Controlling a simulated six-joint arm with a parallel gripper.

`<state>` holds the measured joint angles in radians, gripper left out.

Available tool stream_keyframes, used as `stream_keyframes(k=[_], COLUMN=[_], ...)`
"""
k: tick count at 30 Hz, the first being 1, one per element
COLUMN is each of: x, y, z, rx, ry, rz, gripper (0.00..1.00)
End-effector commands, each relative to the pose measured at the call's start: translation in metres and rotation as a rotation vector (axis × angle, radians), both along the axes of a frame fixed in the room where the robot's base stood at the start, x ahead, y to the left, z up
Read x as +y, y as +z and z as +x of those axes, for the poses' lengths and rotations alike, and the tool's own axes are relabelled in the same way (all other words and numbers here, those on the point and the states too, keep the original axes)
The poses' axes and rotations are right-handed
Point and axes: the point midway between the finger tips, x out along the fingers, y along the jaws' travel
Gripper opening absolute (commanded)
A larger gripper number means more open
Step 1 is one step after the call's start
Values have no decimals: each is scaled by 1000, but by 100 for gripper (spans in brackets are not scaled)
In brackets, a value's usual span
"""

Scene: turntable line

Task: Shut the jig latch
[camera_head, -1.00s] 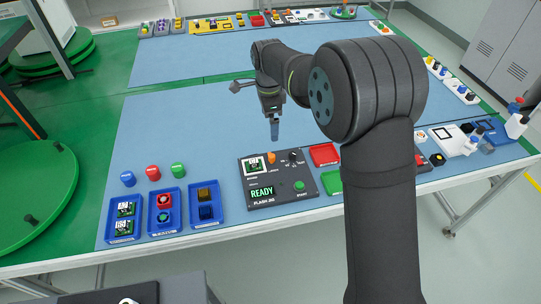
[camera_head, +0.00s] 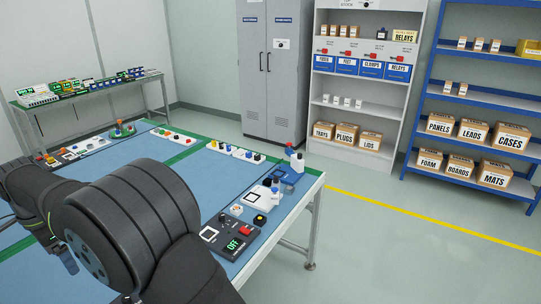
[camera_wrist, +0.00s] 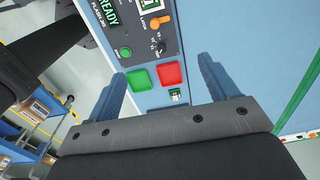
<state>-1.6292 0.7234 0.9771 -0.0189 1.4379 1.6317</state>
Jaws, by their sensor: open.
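The dark flash jig (camera_wrist: 140,42) shows in the wrist view, cut off by the top edge. Its display (camera_wrist: 104,11) reads READY in green. An orange latch lever (camera_wrist: 160,21) is on its panel, beside a dark knob and switch; I cannot tell whether the latch is open or shut. A green start button (camera_wrist: 125,52) is near its left edge. My gripper (camera_wrist: 162,70) is open and empty, its blue-grey fingers wide apart. The latch is beyond the fingertips, apart from them. The jig is out of the head view.
In the head view, a dark box reading OFF (camera_head: 235,244) and a white device (camera_head: 257,196) stand at the table's right edge. A grey cabinet (camera_head: 270,75) and shelves (camera_head: 350,102) stand beyond.

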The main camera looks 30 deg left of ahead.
Motion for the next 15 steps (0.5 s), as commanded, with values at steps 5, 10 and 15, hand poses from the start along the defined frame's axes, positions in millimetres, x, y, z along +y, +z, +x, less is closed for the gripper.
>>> stream_keyframes(k=[5,10,15], x=[0,-2,-7], y=[0,-9,-38], z=[0,1,3], rx=[0,2,9], ry=[0,58,274], rz=[0,-6,-13], gripper=[43,43,43])
